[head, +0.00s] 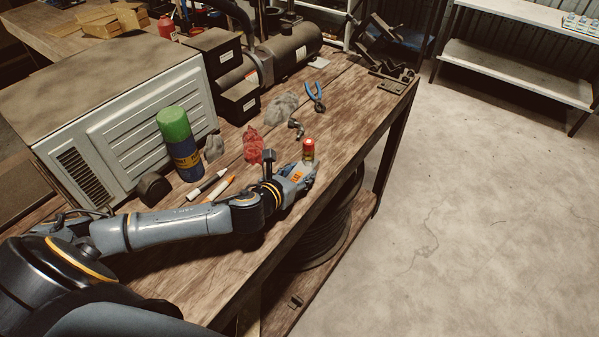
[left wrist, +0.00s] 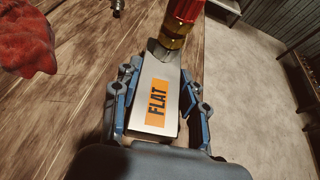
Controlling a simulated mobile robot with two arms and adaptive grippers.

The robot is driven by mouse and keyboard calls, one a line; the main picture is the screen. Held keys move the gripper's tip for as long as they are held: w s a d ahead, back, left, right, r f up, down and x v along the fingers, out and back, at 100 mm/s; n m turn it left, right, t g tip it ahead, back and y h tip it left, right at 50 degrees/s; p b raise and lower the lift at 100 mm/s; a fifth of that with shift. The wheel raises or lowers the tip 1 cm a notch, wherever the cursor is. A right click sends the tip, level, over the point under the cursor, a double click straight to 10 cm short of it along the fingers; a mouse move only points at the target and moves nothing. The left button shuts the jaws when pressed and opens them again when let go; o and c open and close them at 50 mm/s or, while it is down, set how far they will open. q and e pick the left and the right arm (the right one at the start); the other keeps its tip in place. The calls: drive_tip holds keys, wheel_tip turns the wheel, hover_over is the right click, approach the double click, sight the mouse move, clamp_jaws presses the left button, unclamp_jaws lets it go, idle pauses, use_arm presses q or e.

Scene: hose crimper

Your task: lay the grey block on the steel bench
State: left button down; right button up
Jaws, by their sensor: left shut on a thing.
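The grey block (left wrist: 146,112) has an orange label reading FLAT. My left gripper (left wrist: 160,78) is shut on it, with blue fingers along both long sides. In the head view the left gripper (head: 299,172) is low over the right edge of the wooden workbench (head: 345,105), and the block (head: 305,168) is partly hidden by the fingers. I cannot tell whether the block touches the wood. A pale metal bench (head: 520,67) with a lower shelf, likely the steel bench, stands apart at the upper right. My right gripper is not in view.
A red rag (head: 253,145), a marker (head: 209,185), blue pliers (head: 315,97) and a green-capped spray can (head: 179,143) are on the workbench. Bare concrete floor (head: 470,200) lies between the benches.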

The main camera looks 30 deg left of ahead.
use_arm(q)
drive_tip(key=c, duration=0.7)
unclamp_jaws()
drive_tip(key=shift+o, duration=0.2)
drive_tip(key=shift+f, duration=0.2)
drive_tip(key=v, duration=1.2)
drive_tip(key=shift+s, duration=0.1)
